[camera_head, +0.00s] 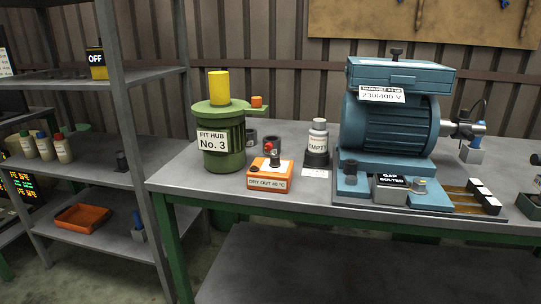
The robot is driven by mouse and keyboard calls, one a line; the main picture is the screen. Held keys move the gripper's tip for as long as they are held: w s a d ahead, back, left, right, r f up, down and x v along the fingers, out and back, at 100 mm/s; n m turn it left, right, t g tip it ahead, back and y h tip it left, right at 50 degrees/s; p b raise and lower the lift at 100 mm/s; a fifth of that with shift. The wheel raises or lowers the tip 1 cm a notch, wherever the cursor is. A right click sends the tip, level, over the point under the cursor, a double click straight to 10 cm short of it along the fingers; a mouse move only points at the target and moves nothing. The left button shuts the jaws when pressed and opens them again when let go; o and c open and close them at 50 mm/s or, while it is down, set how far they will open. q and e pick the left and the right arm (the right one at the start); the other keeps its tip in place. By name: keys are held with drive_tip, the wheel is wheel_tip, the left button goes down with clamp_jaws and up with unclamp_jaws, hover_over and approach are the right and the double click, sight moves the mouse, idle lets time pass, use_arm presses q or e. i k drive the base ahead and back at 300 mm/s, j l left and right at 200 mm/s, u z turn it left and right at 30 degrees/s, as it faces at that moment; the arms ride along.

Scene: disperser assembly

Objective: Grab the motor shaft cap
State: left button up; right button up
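A large blue motor (390,125) stands on a blue base on the right half of the workbench. A silver cylindrical part (463,129) sticks out of its right side, at the shaft; I cannot tell whether this is the motor shaft cap or the shaft itself. A black block (390,190) in front of the motor has a label that seems to read "CAP BOLTED" or "GAP BOLTED". Neither of my grippers is in view.
The grey workbench (322,221) also holds a green hub (218,143), an orange "DRY OUT" box (270,180) and a bottle (318,138) on a dark stand. Metal shelves (95,172) stand at left. The bench's front left is clear; dark parts crowd the right edge.

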sight(219, 82)
drive_tip(key=j+z, duration=0.5)
drive_tip(key=j, duration=0.75)
drive_tip(key=k, duration=0.05)
